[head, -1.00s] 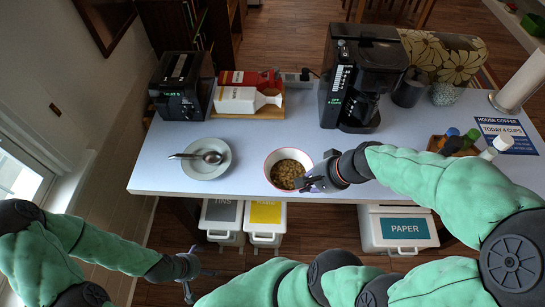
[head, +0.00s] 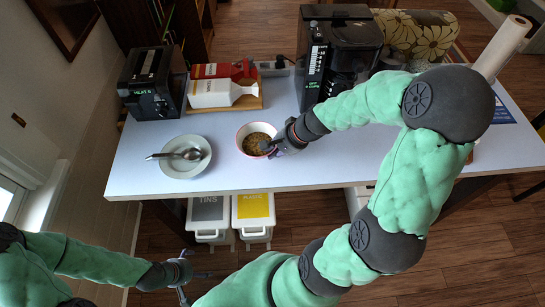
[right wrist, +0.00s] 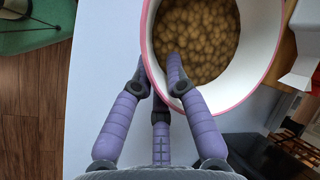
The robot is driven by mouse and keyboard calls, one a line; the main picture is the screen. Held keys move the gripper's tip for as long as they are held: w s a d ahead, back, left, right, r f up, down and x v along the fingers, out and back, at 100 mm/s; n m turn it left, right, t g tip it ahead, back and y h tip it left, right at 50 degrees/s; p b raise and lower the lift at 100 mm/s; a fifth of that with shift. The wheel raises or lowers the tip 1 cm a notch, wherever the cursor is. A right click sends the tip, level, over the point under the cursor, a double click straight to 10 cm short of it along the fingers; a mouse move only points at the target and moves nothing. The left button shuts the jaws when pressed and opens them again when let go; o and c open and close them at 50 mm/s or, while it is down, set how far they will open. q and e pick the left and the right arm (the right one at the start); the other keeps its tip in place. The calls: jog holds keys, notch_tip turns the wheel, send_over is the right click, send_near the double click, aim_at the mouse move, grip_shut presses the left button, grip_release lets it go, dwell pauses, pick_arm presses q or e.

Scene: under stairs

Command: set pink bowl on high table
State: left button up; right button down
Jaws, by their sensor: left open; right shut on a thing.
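The pink-rimmed white bowl (head: 242,141), full of small brown pieces, is over the white tabletop (head: 225,178), back from its front edge. My right gripper (head: 270,148) is shut on the bowl's near right rim. In the right wrist view, its purple fingers (right wrist: 160,85) straddle the bowl wall, one inside and others outside; the bowl (right wrist: 262,30) fills the upper right. Whether the bowl's base touches the table is hidden. My left gripper (head: 198,285) is open and empty, low in front of the table.
A plate with a spoon (head: 184,171) is left of the bowl. A black appliance (head: 153,83), a wooden tray with red and white cartons (head: 233,90) and a coffee machine (head: 335,55) stand behind. Bins (head: 208,215) are under the table. The tabletop before the bowl is clear.

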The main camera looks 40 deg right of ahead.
jog(key=shift+w+d+f, duration=0.1)
jog(key=shift+w+f, duration=0.4)
jog(key=shift+f, duration=0.1)
jog(key=shift+w+f+b, duration=0.1)
jog(key=shift+f+b, duration=0.95)
jog(key=shift+f, duration=0.55)
jog(key=shift+f, duration=0.15)
jog(key=c, duration=1.2)
grip_release()
jog(key=shift+c, duration=0.2)
